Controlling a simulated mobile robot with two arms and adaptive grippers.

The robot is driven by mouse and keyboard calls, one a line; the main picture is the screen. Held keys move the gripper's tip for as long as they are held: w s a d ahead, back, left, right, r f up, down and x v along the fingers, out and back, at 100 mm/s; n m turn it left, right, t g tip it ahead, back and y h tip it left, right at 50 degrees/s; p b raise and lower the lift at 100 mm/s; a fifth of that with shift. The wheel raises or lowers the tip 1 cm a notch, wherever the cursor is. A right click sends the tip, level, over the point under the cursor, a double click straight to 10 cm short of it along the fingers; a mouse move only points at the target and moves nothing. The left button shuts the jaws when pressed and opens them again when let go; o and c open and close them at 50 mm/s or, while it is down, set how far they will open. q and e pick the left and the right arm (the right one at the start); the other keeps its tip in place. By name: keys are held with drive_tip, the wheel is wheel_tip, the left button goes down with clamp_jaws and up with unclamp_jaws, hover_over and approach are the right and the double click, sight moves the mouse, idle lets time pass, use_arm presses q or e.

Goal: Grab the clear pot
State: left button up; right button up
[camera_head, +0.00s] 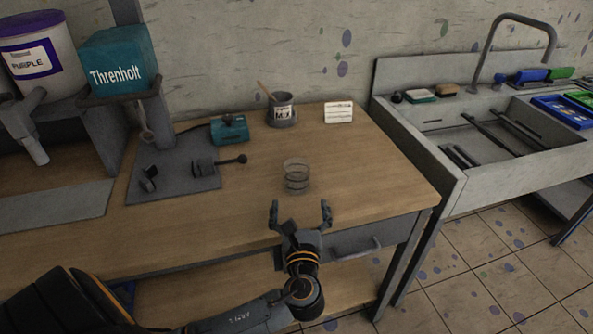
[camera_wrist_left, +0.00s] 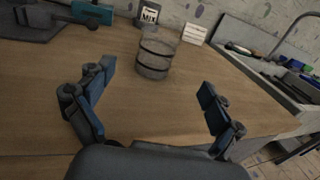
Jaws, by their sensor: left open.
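The clear pot (camera_head: 296,177) is a see-through cylinder with dark rings. It stands upright on the wooden table, near its right part. It also shows in the left wrist view (camera_wrist_left: 155,57), beyond and between the fingers. My left gripper (camera_head: 300,212) is at the table's front edge, just in front of the pot, with its fingers spread wide. In the left wrist view the left gripper (camera_wrist_left: 160,95) is open and empty, apart from the pot. My right gripper is not in view.
Behind the pot stand a grey MIX pot (camera_head: 281,112) and a white card (camera_head: 339,112). A teal device (camera_head: 229,129) and a dark tool with a knob (camera_head: 217,164) lie to the left. A sink (camera_head: 490,140) is on the right. The wood around the pot is clear.

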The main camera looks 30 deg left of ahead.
sight(298, 179)
use_arm(q)
drive_tip(key=x, duration=0.6)
drive_tip(key=shift+w+a+r, duration=0.15)
drive_tip(key=shift+w+a, duration=0.15)
drive_tip(key=shift+w+a+p, duration=0.35)
drive_tip(key=shift+w+a, duration=0.05)
drive_tip(key=shift+w, duration=0.1)
drive_tip(key=x, duration=0.4)
drive_tip(key=shift+a, duration=0.15)
drive_tip(key=shift+w+a, duration=0.1)
drive_tip(key=shift+w, duration=0.1)
drive_tip(key=shift+s, duration=0.1)
drive_tip(key=c, duration=1)
drive_tip(key=shift+c, duration=0.6)
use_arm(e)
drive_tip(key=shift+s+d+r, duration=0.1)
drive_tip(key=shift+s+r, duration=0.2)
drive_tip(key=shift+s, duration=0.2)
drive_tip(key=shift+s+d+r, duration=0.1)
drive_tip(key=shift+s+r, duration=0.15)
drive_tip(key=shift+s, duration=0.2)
